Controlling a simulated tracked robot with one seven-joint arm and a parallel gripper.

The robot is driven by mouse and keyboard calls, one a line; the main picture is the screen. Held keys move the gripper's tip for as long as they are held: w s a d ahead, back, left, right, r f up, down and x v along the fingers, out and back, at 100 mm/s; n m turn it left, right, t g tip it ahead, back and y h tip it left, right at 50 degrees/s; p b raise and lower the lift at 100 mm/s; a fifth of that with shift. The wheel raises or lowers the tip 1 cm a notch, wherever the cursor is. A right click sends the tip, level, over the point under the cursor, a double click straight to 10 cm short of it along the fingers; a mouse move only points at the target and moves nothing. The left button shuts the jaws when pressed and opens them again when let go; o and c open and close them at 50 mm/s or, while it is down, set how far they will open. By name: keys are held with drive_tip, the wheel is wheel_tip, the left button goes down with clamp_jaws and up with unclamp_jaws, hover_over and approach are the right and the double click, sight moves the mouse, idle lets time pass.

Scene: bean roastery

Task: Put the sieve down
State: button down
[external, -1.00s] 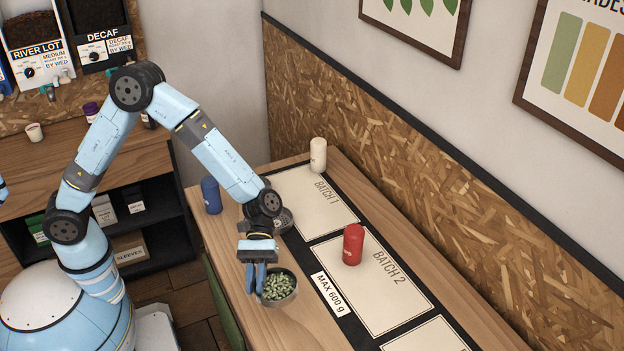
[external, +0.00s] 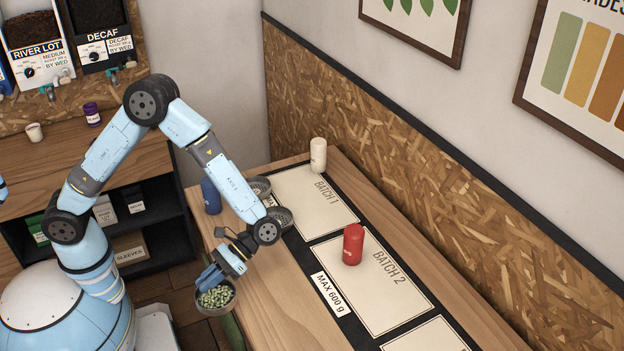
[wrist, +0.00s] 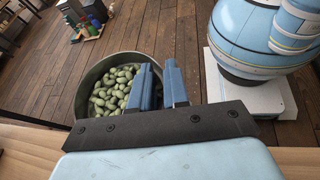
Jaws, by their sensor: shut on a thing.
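My gripper (external: 208,280) is shut on the rim of a round dark-grey sieve (external: 219,311) filled with green beans. In the wrist view, the sieve (wrist: 79,98) hangs left of the fingertips (wrist: 158,70), with one blue finger at its inner side and the other outside. The sieve is held at the table's left edge, with floor showing beneath and beyond it. It looks nearly level, slightly tilted.
The wooden table (external: 270,310) is bare at front left. A black mat bears cards marked BATCH 1 (external: 310,200) and BATCH 2 (external: 385,290). A red canister (external: 353,244) stands on BATCH 2, a white one (external: 318,155) behind, a blue one (external: 210,196) at the left edge.

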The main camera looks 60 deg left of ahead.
drive_tip(key=w+a+m+t+y, duration=0.2)
drive_tip(key=a+m+t+y, duration=0.1)
drive_tip(key=m+y, duration=0.2)
drive_tip(key=w+a+f+m+t+y, duration=0.1)
drive_tip(key=w+a+m+t+y, duration=0.1)
drive_tip(key=a+m+t+y, duration=0.2)
drive_tip(key=w+a+m+t+y, duration=0.2)
drive_tip(key=a+m+t+y, duration=0.1)
drive_tip(key=m+y, duration=0.4)
drive_tip(key=shift+a+f+m, duration=0.3)
drive_tip(key=shift+a+m, duration=0.3)
drive_tip(key=shift+m, duration=0.1)
drive_tip(key=w+d+r+m+t+h, duration=0.7)
drive_tip(key=w+r+m+t+h, duration=0.3)
drive_tip(key=m+t, duration=0.65)
hover_over(309, 267)
drive_tip(key=shift+g+y, duration=0.3)
drive_tip(key=shift+g, duration=0.05)
drive_tip(key=f, duration=0.9)
drive_tip(key=shift+s+a, duration=0.15)
drive_tip(key=shift+s, duration=0.15)
drive_tip(key=shift+w+f, duration=0.2)
drive_tip(key=shift+f, duration=0.1)
wheel_tip(309, 267, down, 3)
drive_tip(key=shift+w+f, duration=0.1)
drive_tip(key=c, duration=1.1)
unclamp_jaws()
